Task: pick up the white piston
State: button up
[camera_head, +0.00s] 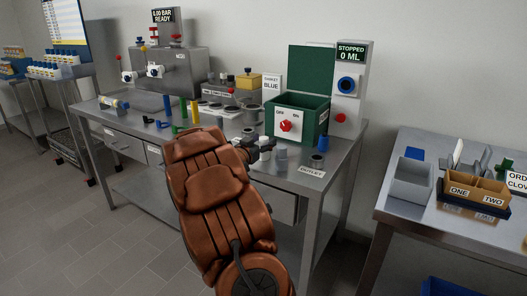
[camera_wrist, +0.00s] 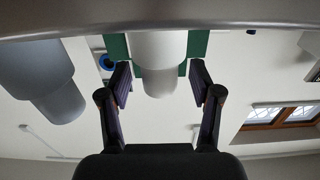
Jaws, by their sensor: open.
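The white piston (camera_wrist: 157,60) shows in the wrist view, upside down, between the two fingers of my gripper (camera_wrist: 160,84). The fingers are open, with a gap on each side of the piston, and I see no contact. In the head view the white piston (camera_head: 266,151) stands near the front of the steel bench, just beyond my gripper (camera_head: 256,146). My brown arm hides part of the bench front and the lower side of the gripper.
A grey-blue cylinder (camera_wrist: 45,80) stands close beside the piston; it also shows in the head view (camera_head: 281,158). A green box with a red knob (camera_head: 297,122) stands behind. Small coloured parts lie left of my arm.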

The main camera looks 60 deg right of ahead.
jog(key=shift+d, duration=0.3)
grip_shut()
dwell(0.4)
